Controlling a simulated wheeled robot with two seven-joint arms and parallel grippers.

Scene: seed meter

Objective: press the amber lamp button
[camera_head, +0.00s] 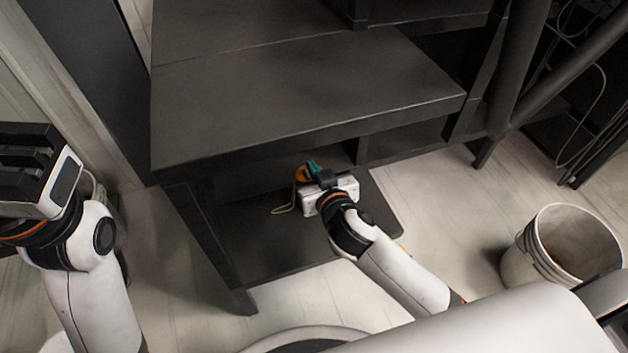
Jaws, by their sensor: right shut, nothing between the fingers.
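My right gripper (323,178) reaches in under the front edge of the dark desk, its fingers shut and empty. An orange rounded part (302,174) shows just left of its fingertips, and a small teal part (314,166) shows just beyond them. I cannot tell whether the orange part is the amber lamp button, or whether the fingers touch it. My gripper and wrist hide much of what lies there. My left gripper (25,165) is raised at the left edge, far from these parts; its finger opening is not clear.
The dark desk (290,85) overhangs the low dark shelf (270,240) where the parts are. A white bucket (562,245) stands on the floor at right. Desk legs and cables are at upper right.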

